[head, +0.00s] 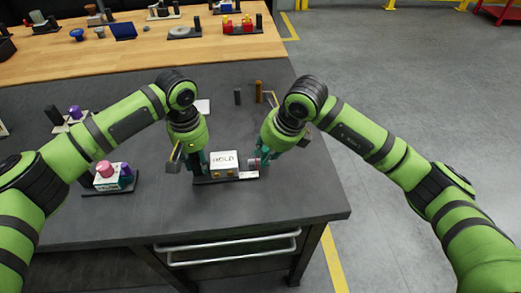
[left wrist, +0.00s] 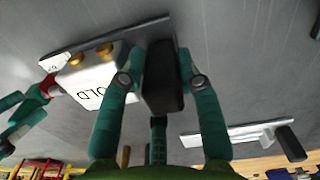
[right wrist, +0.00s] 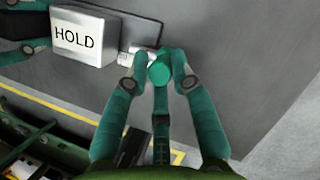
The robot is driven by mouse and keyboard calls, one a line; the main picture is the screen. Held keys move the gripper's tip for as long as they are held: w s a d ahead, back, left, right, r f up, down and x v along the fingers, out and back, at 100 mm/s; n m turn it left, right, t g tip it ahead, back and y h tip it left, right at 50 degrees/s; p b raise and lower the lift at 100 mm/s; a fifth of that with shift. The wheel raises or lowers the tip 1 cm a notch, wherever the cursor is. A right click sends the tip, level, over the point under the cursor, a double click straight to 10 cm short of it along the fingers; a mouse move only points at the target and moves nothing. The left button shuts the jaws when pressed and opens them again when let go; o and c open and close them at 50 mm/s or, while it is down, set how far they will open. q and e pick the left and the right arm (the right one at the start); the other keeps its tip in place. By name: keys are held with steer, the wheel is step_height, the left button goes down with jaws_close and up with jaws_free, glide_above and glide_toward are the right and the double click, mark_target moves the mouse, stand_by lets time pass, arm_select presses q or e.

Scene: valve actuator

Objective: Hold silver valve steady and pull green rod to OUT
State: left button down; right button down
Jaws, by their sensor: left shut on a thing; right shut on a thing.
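The silver valve block marked HOLD (head: 224,162) sits on a dark base plate near the table's front edge. My left gripper (head: 197,163) is at its left end. In the left wrist view, its fingers (left wrist: 160,80) are shut on a black block (left wrist: 160,88) beside the silver block (left wrist: 93,78), not on the silver block itself. My right gripper (head: 262,163) is at the right end. In the right wrist view, its fingers (right wrist: 160,68) are shut around the green rod end (right wrist: 160,70). A short silver piece (right wrist: 135,57) lies between rod and block (right wrist: 83,38). OUT marking is not readable.
A device with a pink knob (head: 104,170) stands to the left. Small posts (head: 259,90) stand behind the right gripper. The wooden table behind (head: 150,50) carries several other devices. The dark tabletop is clear to the right of the valve.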

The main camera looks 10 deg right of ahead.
arm_select(q)
steer(key=shift+s+a+f, duration=0.2)
steer(key=shift+a, duration=0.05)
arm_select(e)
steer(key=shift+w+d+r, duration=0.2)
steer(key=shift+w, duration=0.15)
steer(key=c, duration=1.1)
jaws_free()
steer(key=shift+c, duration=0.2)
steer(key=shift+s, duration=0.15)
steer(key=shift+f, duration=0.1)
arm_select(q)
steer(key=shift+w+r, duration=0.1)
arm_select(e)
steer(key=v, duration=1.2)
steer(key=shift+s+a, duration=0.1)
arm_select(q)
steer(key=c, duration=0.8)
jaws_free()
steer(key=shift+w, duration=0.1)
steer(key=shift+r, duration=0.1)
